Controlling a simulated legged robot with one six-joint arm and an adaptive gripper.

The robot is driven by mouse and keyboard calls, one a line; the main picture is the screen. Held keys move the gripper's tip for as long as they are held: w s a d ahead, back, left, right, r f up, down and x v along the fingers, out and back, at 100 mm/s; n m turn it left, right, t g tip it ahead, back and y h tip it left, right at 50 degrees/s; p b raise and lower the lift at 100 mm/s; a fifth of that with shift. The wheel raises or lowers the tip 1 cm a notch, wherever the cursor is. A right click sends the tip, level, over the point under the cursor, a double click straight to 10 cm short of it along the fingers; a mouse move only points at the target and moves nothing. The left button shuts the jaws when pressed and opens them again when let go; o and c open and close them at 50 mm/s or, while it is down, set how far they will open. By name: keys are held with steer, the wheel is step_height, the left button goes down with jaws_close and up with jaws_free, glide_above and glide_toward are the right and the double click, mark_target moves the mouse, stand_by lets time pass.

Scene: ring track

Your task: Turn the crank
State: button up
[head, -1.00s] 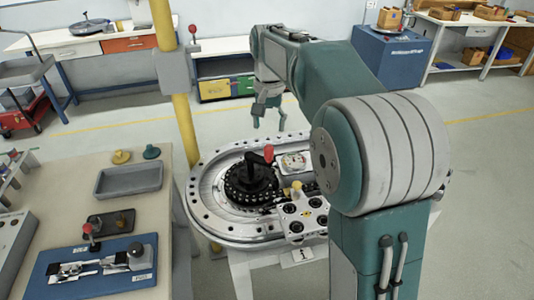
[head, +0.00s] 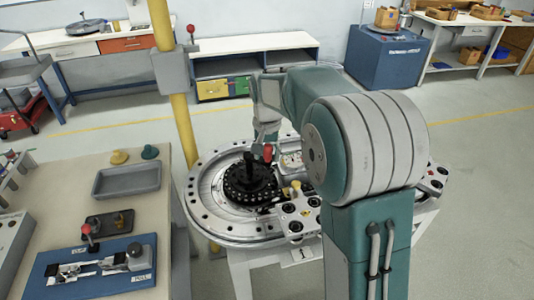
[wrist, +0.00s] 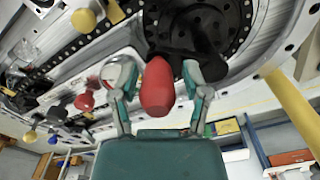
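The crank has a black arm and hub (head: 246,176) on a dark toothed ring, with a red handle (head: 267,153) at its end. In the wrist view the red handle (wrist: 157,88) stands in the middle, between the two fingers, and the black crank arm (wrist: 188,52) runs behind it. My gripper (wrist: 162,72) is open, with one finger on each side of the handle and gaps visible on both sides. In the head view my gripper (head: 266,134) is at the handle, its fingertips partly hard to make out.
The crank sits on a grey oval track table (head: 205,205). A control panel with a yellow knob (head: 296,187) stands beside it. A yellow post (head: 186,130) rises at its left edge. A workbench (head: 170,215) with a grey tray (head: 127,180) is on the left.

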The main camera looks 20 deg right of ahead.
jaws_close()
steer(key=shift+d, duration=0.1)
steer(key=shift+w+d+n, duration=0.2)
steer(key=shift+w+n, duration=0.55)
steer(key=shift+n, duration=0.9)
steer(key=shift+w+d+n, duration=0.15)
steer(key=shift+w+n, duration=0.65)
steer(key=shift+n, duration=0.8)
steer(key=shift+w+d+n, duration=0.2)
steer(key=shift+w+n, duration=0.55)
steer(key=shift+n, duration=0.9)
steer(key=o, duration=0.5)
jaws_free()
steer(key=shift+w+f, duration=0.1)
